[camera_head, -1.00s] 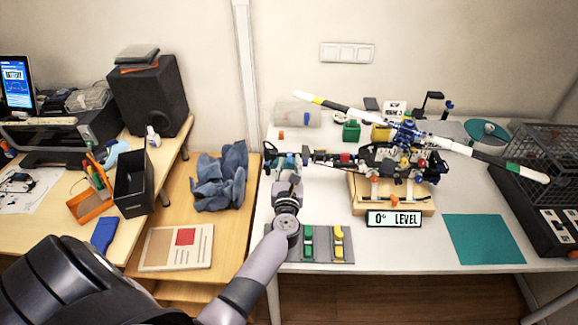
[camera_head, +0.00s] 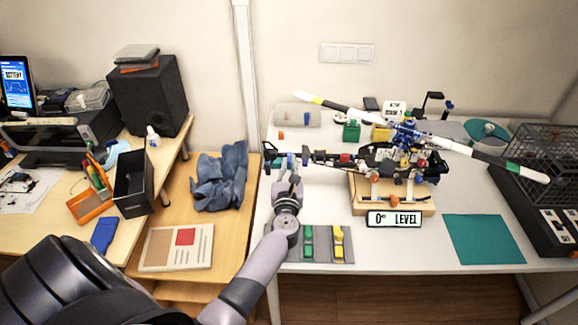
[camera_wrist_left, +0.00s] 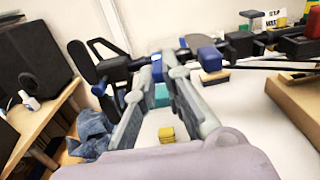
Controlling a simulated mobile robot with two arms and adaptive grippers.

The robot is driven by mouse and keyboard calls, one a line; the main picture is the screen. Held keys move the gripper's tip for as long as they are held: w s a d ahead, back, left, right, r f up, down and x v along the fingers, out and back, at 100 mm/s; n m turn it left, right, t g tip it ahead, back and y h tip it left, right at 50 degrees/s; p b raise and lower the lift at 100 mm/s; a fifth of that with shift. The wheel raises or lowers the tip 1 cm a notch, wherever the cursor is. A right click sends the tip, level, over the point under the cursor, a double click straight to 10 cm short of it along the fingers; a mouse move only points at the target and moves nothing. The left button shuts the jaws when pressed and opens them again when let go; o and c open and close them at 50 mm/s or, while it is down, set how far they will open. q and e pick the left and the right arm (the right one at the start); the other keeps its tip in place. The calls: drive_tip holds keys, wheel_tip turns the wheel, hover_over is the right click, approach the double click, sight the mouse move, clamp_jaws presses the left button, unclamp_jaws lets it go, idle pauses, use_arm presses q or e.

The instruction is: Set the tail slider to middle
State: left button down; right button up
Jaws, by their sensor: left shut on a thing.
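The model helicopter (camera_head: 400,155) stands on a wooden base, its tail boom (camera_head: 325,158) reaching left. Small blue and teal parts sit at the tail end, where the tail slider seems to be. My left gripper (camera_head: 287,174) is at this tail end, coming from the front. In the left wrist view my left gripper (camera_wrist_left: 160,72) has its fingertips closed around a small blue piece (camera_wrist_left: 157,69), apparently the tail slider. A teal piece (camera_wrist_left: 162,93) shows between the fingers. The fingers hide much of the slider, so its exact position is unclear. My right gripper is not in view.
A grey tray (camera_head: 321,254) with green and yellow pieces lies at the front edge. A teal mat (camera_head: 484,240) lies at right. A black cage (camera_head: 546,165) stands far right. Blue cloth (camera_head: 220,176) lies at left.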

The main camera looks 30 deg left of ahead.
use_arm(q)
drive_tip(key=shift+d+f, duration=0.1)
drive_tip(key=shift+w+d+b, duration=0.15)
drive_tip(key=shift+d+b, duration=0.1)
drive_tip(key=shift+b, duration=0.05)
drive_tip(key=c, duration=1.7)
unclamp_jaws()
drive_tip(key=shift+a, duration=0.1)
drive_tip(key=shift+v, duration=4.05)
drive_tip(key=shift+a, duration=0.1)
